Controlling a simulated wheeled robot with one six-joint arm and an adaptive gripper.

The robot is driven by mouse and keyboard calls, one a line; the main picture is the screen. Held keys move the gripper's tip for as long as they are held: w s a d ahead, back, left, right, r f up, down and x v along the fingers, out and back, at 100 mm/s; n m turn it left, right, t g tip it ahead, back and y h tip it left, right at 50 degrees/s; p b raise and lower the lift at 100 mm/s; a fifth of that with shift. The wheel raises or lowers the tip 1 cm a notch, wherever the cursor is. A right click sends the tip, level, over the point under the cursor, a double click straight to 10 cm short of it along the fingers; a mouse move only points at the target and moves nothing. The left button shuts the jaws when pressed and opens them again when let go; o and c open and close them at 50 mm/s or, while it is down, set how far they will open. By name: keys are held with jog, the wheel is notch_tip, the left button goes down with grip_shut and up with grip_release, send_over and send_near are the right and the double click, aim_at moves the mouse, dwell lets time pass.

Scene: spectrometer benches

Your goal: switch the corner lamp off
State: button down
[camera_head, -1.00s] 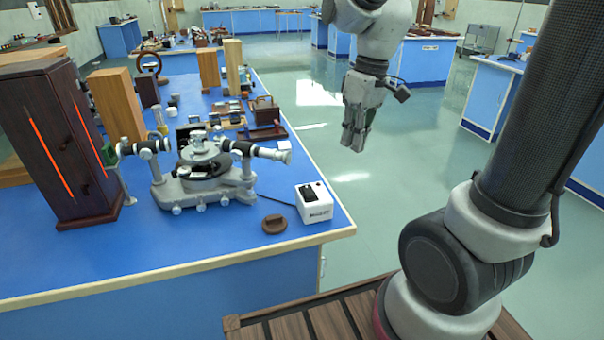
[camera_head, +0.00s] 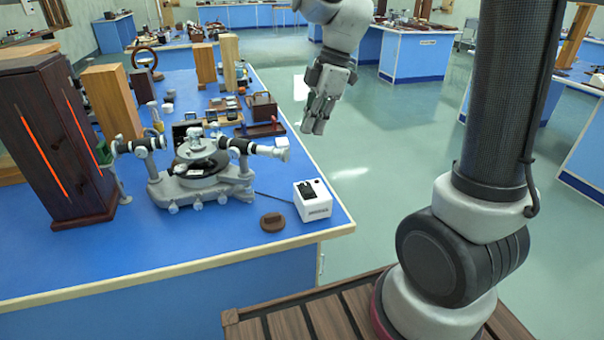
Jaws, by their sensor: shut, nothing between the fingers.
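A tall dark wooden lamp housing (camera_head: 47,140) stands at the left of the near blue bench, with glowing orange slits. A white box (camera_head: 313,202) with a black switch on its top sits at the bench's near right corner, with a dark cable running left from it. I cannot tell which way the switch is tipped. My gripper (camera_head: 314,126) is shut and empty, pointing down. In the picture it is above the white box, apart from it and beyond the bench's right edge.
A grey spectrometer (camera_head: 202,170) stands between the housing and the white box. A round brown cap (camera_head: 272,222) lies beside the box. Wooden blocks and small instruments crowd the bench behind. Open floor (camera_head: 390,150) lies to the right.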

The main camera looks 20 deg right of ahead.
send_near(302, 185)
jog(key=a+f, duration=0.2)
jog(key=f, duration=0.2)
jog(key=shift+w+a+f, duration=0.1)
jog(key=shift+a+f, duration=0.25)
jog(key=shift+a, duration=0.05)
jog(key=shift+f, duration=0.7)
jog(key=shift+w+f, duration=0.15)
jog(key=shift+f, duration=0.2)
jog(key=shift+r, duration=0.1)
jog(key=shift+s+r, duration=0.25)
jog(key=shift+s, duration=0.55)
